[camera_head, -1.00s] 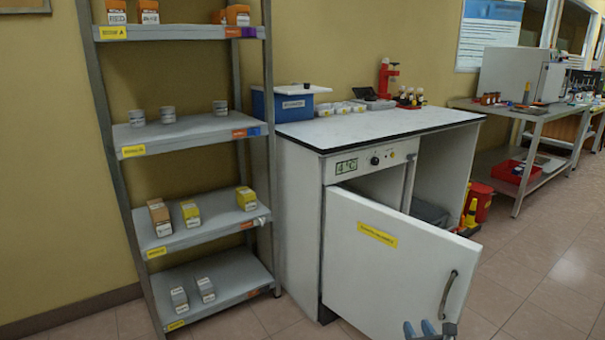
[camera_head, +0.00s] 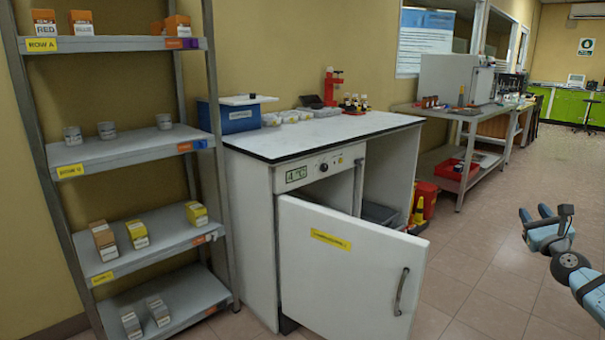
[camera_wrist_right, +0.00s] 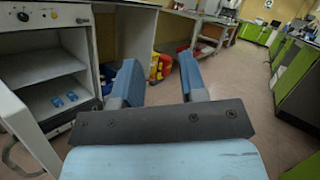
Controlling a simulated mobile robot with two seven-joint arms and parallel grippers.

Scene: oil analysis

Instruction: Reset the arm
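My right gripper (camera_head: 535,212) is at the right of the head view, above the tiled floor and to the right of the white cabinet door. In the right wrist view its two blue fingers (camera_wrist_right: 158,68) are apart with nothing between them. The gripper touches nothing. My left gripper is in neither view. The white cabinet door (camera_head: 335,285) stands open, with its handle on the right side. The right wrist view shows the open cabinet's shelves (camera_wrist_right: 50,72) at left, with small blue items (camera_wrist_right: 64,99) on a lower one.
A shelf rack (camera_head: 120,150) with boxes and cups stands at left. The white-topped bench (camera_head: 310,138) holds a blue box (camera_head: 236,117), small containers and a red device (camera_head: 332,88). A steel table (camera_head: 465,117) is farther back. The floor (camera_head: 480,255) at right is open.

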